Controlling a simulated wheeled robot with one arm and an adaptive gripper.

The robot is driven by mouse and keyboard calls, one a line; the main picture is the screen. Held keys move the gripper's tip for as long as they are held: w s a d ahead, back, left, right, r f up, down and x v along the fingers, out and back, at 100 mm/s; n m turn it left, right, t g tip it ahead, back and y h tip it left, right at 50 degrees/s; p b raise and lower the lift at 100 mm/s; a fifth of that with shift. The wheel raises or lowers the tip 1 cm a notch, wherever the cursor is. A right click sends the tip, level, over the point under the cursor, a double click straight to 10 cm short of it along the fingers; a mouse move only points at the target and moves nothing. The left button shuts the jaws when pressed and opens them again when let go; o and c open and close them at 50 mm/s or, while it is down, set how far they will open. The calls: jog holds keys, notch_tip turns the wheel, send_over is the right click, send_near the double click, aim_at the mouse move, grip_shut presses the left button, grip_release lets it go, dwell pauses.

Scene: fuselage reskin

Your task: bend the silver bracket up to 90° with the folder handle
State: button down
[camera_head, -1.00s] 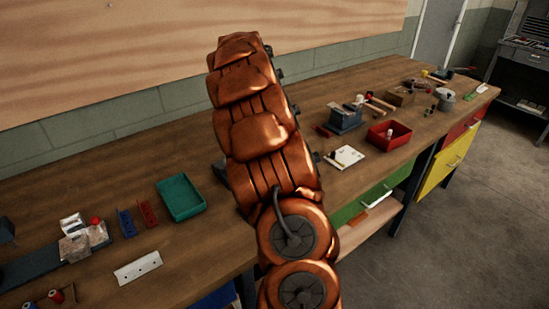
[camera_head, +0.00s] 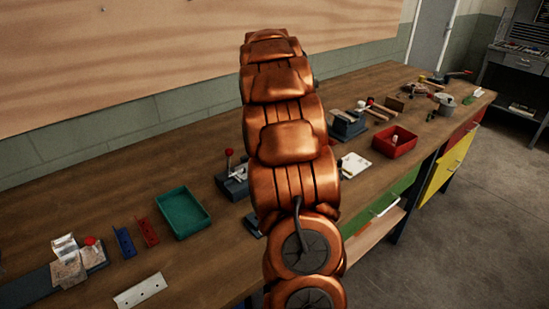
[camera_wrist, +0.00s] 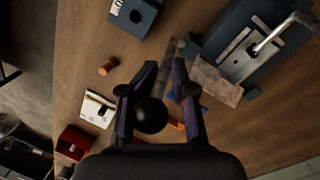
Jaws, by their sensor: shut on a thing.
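The folder (camera_wrist: 213,50) is a dark blue-grey block at the right of the wrist view, with a silver clamp rod across it. A light silver strip (camera_wrist: 237,44), which looks like the silver bracket, lies under the clamp; I cannot tell its angle. A brownish plate (camera_wrist: 215,80) lies along the folder's near edge. My gripper (camera_wrist: 165,68) is shut on a dark bar with a black ball knob (camera_wrist: 150,115), apparently the folder handle; the fingers partly hide it. In the head view, a dark device with a red knob (camera_head: 229,153) shows left of my arm; my gripper is hidden there.
A green tray (camera_head: 182,214), blue bracket (camera_head: 124,242), red bracket (camera_head: 148,232) and perforated silver strip (camera_head: 140,290) lie to the left. A red bin (camera_head: 392,141) and white plate (camera_head: 355,165) lie to the right. An orange cylinder (camera_wrist: 107,66) stands on open bench.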

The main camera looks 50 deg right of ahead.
jog(key=shift+s+d+f, duration=0.15)
jog(key=shift+s+f, duration=0.15)
jog(key=shift+s, duration=0.15)
dwell(0.5)
jog(key=c, duration=1.2)
grip_release()
jog(key=shift+s+d, duration=0.1)
jog(key=shift+d, duration=0.05)
jog(key=shift+r, duration=0.1)
jog(key=shift+w+r, duration=0.1)
jog(key=shift+w, duration=0.15)
jog(key=shift+r, duration=0.15)
jog(key=d+r+p, duration=0.4)
jog(key=r, duration=0.3)
jog(key=shift+w+d+r, duration=0.15)
jog(key=shift+w+d, duration=0.1)
jog(key=shift+w, duration=0.1)
